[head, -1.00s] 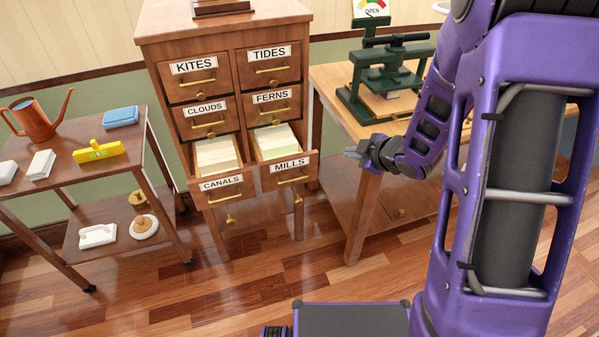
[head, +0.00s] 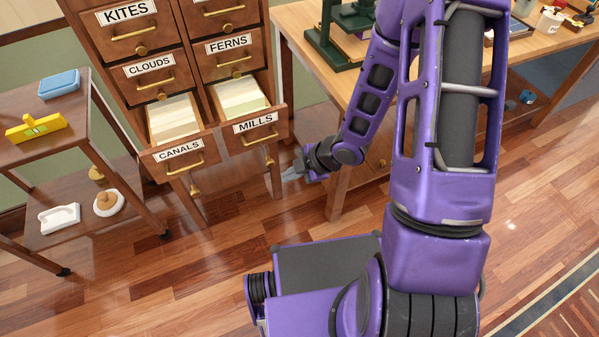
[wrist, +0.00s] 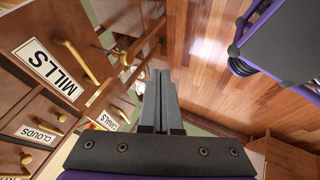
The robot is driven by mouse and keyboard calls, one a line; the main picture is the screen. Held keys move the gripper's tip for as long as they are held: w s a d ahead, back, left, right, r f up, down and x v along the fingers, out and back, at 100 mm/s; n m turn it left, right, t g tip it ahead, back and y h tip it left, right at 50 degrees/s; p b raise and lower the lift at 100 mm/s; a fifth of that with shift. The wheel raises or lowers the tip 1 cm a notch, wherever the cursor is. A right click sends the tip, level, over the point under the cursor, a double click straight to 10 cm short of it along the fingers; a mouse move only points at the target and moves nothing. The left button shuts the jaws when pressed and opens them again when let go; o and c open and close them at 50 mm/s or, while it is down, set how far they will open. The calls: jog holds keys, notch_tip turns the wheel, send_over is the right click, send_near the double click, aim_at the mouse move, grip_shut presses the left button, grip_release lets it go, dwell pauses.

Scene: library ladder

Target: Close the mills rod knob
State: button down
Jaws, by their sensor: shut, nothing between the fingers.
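The MILLS drawer (head: 252,142) is pulled out of the wooden card cabinet, with pale cards (head: 238,96) showing inside. It has a white label and a brass handle. A small brass rod knob (head: 269,160) sits low at its front, under the handle. In the wrist view the MILLS drawer front (wrist: 30,22) is upside down at the left, and the brass rod knob (wrist: 124,57) shows just left of my fingers. My gripper (head: 285,177) is shut and empty, a little right of and below the knob, apart from it. Its fingers also show in the wrist view (wrist: 160,78).
The CANALS drawer (head: 182,158) beside it is also pulled out, with its own brass knob (head: 195,190). A wooden table (head: 310,48) with a green press stands right of the cabinet. A cart (head: 62,119) stands at the left. The floor in front is clear.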

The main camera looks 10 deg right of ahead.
jog(key=w, duration=0.1)
jog(key=w+a+f, duration=0.1)
jog(key=w, duration=0.1)
jog(key=w+a+f, duration=0.1)
jog(key=shift+w+a, duration=0.25)
jog(key=shift+w, duration=0.1)
